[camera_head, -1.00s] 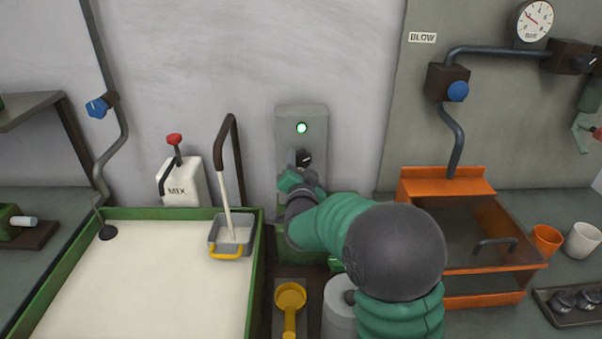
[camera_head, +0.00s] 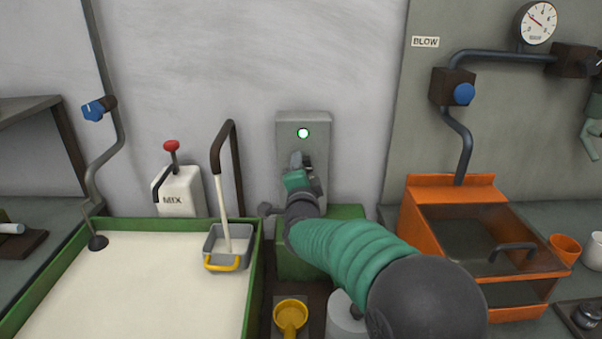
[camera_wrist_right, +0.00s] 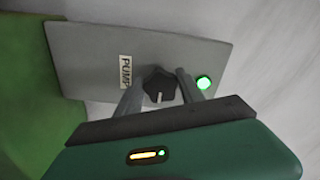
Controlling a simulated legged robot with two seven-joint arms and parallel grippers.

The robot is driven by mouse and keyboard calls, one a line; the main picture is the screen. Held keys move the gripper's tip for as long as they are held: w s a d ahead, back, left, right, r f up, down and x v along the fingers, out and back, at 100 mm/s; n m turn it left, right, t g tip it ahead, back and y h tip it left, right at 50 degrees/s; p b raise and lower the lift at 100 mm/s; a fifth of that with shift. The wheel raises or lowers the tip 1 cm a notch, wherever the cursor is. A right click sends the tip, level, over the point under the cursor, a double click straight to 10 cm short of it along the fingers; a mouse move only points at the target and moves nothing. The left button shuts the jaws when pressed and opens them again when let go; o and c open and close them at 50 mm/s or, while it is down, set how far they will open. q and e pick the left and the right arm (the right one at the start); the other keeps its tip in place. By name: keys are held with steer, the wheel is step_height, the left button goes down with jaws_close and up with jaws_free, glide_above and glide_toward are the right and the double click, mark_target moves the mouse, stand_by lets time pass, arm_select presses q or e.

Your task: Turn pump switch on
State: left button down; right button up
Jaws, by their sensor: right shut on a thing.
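The pump switch is a black knob (camera_wrist_right: 160,85) with a white mark on a grey box (camera_head: 317,125) fixed to the wall. A PUMP label (camera_wrist_right: 126,72) is beside the knob in the right wrist view. A round green lamp (camera_head: 303,133) above the knob is lit, and it also glows in the right wrist view (camera_wrist_right: 204,82). My right gripper (camera_head: 302,160) is at the front of the box, shut on the knob with one finger on each side. In the head view the gripper hides the knob. My left gripper is not in view.
A green-rimmed basin (camera_head: 258,270) of pale liquid and a grey scoop (camera_head: 229,245) are at left, with a white MIX box (camera_head: 180,190) behind. An orange cabinet (camera_head: 450,190) stands at right. A yellow ladle (camera_head: 290,317) lies below my arm.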

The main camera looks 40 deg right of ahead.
stand_by(0.3)
steer(key=o, duration=1.1)
steer(key=shift+c, duration=0.2)
steer(key=o, duration=0.3)
steer(key=shift+w+d+f, duration=0.1)
steer(key=shift+d+f, duration=0.05)
steer(key=shift+d, duration=0.05)
steer(key=shift+a, duration=0.1)
steer(key=p+v, duration=0.1)
steer(key=v, duration=1.5)
steer(key=shift+s+a+p, duration=0.2)
steer(key=shift+s+p, duration=0.15)
